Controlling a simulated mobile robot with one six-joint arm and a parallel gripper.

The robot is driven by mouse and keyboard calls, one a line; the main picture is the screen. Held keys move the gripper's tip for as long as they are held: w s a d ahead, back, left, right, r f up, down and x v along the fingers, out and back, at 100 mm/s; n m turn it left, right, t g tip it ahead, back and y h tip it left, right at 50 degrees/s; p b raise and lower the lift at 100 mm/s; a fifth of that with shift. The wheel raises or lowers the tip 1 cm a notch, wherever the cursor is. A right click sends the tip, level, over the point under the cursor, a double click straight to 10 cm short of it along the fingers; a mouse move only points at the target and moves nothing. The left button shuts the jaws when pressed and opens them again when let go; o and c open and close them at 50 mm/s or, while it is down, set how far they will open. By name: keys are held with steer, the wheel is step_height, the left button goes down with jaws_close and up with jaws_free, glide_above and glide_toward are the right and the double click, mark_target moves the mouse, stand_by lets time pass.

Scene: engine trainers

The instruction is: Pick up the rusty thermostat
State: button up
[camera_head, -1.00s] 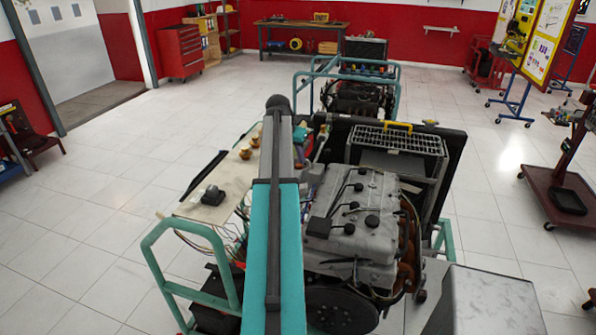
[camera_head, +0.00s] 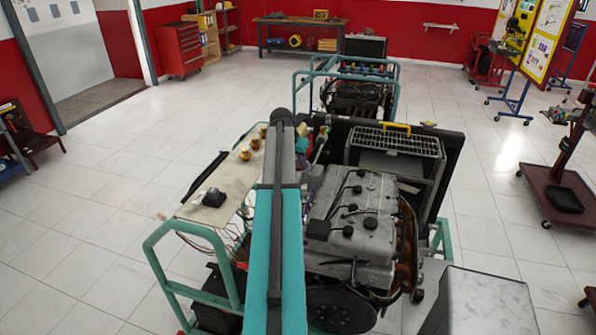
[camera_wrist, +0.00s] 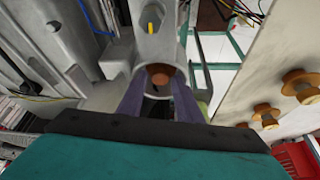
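A rust-brown round piece (camera_wrist: 160,75), which looks like the rusty thermostat, sits in the mouth of a grey metal housing (camera_wrist: 158,45) in the wrist view. My gripper (camera_wrist: 160,90) points at it. Its two dark purple fingers stand apart, one on each side of the housing mouth, with a gap between them. I cannot tell whether they touch anything. In the head view my arm hides the gripper and the rusty piece. Several brass-coloured thermostats (camera_wrist: 300,83) lie on a pale board at the right; they also show in the head view (camera_head: 255,143).
The grey engine (camera_head: 355,215) stands right of my arm on a green frame, with a radiator behind it. The pale board (camera_head: 228,190) also carries a dark-and-grey part (camera_head: 209,197). A grey box (camera_head: 485,300) is at lower right.

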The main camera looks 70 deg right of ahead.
mark_target(298, 168)
steer(key=shift+x, duration=0.8)
jaws_close()
steer(key=shift+r, duration=0.1)
step_height(298, 168, up, 10)
steer(key=b, duration=0.4)
stand_by(0.5)
stand_by(0.4)
